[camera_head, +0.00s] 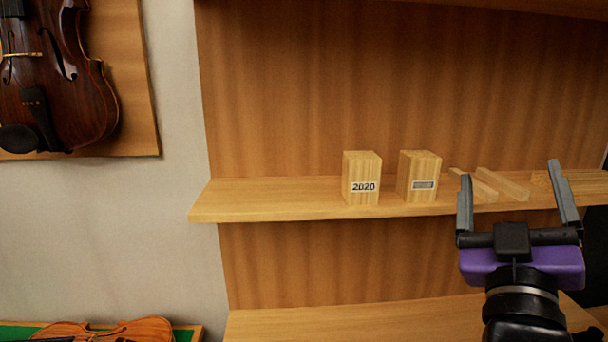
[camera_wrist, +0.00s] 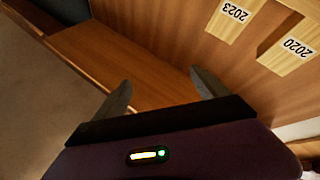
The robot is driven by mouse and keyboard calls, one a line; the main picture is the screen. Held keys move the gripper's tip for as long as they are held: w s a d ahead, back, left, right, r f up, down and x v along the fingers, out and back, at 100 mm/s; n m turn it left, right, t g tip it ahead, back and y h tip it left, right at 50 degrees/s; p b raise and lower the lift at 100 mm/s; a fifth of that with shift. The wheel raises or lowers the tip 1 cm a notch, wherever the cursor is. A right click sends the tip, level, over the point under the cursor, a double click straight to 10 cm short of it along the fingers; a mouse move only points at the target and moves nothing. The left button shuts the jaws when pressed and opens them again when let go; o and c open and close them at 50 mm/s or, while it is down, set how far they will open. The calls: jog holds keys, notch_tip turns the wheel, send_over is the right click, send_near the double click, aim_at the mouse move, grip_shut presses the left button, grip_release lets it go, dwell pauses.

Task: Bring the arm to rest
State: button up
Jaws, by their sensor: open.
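My gripper (camera_head: 514,195) is at the right in the head view, its two grey fingers spread wide with nothing between them. It is raised in front of the shelf. In the wrist view the gripper (camera_wrist: 160,90) also shows two spread fingers, with bare wood panel and board between them.
A wooden shelf (camera_head: 270,202) holds a block labelled 2020 (camera_head: 361,170), a second block (camera_head: 418,170) and some wooden strips (camera_head: 502,184). The wrist view shows a 2023 label (camera_wrist: 234,12). A violin (camera_head: 50,75) hangs at left; another (camera_head: 105,331) lies below.

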jog(key=s+a+f+n+t+y, duration=0.1)
jog(key=s+a+f+n+y, duration=0.35)
jog(key=f+y, duration=0.35)
jog(key=s+a+f+n+y, duration=0.3)
jog(key=s+a+f+y, duration=0.25)
jog(key=f, duration=0.45)
jog(key=s+f+m+g+h, duration=0.1)
jog(key=s+f+m+g, duration=0.2)
jog(key=s+f, duration=0.6)
jog(key=s+d+f+m+g+h, duration=0.1)
jog(key=s+f+m+g, duration=0.3)
jog(key=s+f, duration=0.5)
jog(key=s, duration=0.6)
jog(key=shift+s+f+h, duration=0.25)
jog(key=shift+f+h, duration=0.1)
jog(key=shift+f, duration=0.05)
